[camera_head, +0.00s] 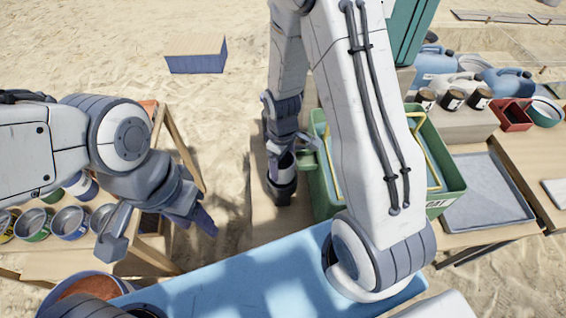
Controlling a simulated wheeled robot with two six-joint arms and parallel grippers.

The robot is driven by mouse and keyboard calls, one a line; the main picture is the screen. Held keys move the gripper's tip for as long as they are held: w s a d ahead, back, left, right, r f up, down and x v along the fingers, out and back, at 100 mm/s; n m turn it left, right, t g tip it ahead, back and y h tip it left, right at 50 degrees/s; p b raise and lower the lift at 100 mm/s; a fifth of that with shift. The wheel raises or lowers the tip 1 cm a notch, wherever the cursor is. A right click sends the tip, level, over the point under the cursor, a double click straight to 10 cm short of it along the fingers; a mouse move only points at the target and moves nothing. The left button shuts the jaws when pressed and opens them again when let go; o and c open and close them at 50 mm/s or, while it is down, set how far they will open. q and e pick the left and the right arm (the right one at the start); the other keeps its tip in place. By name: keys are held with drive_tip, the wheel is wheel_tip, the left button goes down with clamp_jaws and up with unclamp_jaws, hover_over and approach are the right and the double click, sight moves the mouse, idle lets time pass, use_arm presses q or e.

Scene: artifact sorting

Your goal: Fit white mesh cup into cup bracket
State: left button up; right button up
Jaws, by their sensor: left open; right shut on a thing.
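My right gripper (293,146), at the end of an arm that bends over from the top, points down at the left side of the green crate and is shut on the white mesh cup (284,163). Only a small pale part of the cup shows; the gripper covers the rest. The cup is at the mouth of a dark round holder, which looks like the cup bracket (282,190), on the wooden table. I cannot tell how deep the cup sits in it. My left gripper (160,232) is open and empty, its fingers spread, beside the left table.
A green crate (459,190) stands right of the bracket, partly behind my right arm. A grey tray (487,222), jugs (508,80) and a red box (511,115) are farther right. Several tins (69,222) stand on the left table.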

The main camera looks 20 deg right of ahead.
idle(0.4)
drive_tip(key=shift+f+b, duration=1.2)
drive_tip(key=shift+f, duration=0.5)
drive_tip(key=o, duration=1.3)
drive_tip(key=shift+r, duration=0.1)
wheel_tip(320, 180, up, 10)
drive_tip(key=shift+r, duration=0.2)
